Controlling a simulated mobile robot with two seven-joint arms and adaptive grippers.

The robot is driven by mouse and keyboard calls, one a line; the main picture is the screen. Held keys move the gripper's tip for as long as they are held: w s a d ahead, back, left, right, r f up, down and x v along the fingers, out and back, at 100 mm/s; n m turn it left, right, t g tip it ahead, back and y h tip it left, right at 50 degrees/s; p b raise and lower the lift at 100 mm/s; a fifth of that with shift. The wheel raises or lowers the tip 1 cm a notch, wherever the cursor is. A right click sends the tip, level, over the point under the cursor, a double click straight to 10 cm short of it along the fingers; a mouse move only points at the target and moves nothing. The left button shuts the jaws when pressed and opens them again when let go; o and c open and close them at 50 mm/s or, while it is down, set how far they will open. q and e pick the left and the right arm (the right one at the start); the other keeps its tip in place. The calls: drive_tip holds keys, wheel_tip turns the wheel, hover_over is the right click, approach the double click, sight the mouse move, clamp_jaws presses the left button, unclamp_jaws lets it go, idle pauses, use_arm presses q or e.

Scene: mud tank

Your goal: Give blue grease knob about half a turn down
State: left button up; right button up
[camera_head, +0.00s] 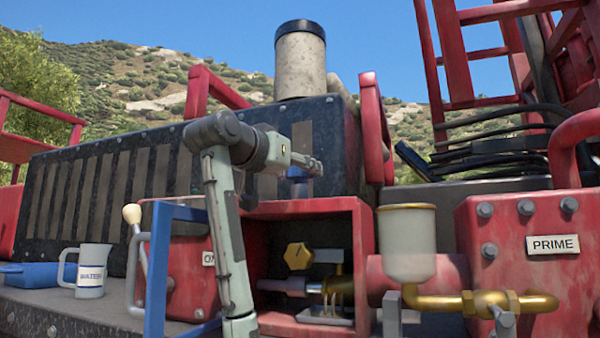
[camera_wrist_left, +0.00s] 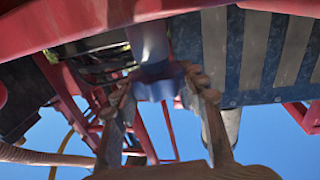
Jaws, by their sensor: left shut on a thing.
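The blue grease knob (camera_head: 298,173) stands above the red open-fronted box (camera_head: 310,210) and is partly hidden by my left gripper (camera_head: 308,164). That gripper reaches in from the left and is shut on the knob. In the left wrist view the blue knob (camera_wrist_left: 155,85) sits between the two fingertips of my left gripper (camera_wrist_left: 160,88), with a finger on each side of it. Its markings and turn angle cannot be read. My right gripper is in neither view.
A yellow six-sided knob (camera_head: 298,256) sits inside the red box. A pale cup (camera_head: 408,244) on brass pipe stands to the right, near the PRIME label (camera_head: 552,244). A cream-tipped lever (camera_head: 132,214), a blue frame (camera_head: 160,260) and a water jug (camera_head: 91,271) are left.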

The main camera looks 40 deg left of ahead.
use_arm(q)
drive_tip(key=shift+m+h, duration=0.6)
drive_tip(key=shift+h, duration=0.4)
drive_tip(key=o, duration=1.2)
wheel_tip(320, 180, up, 10)
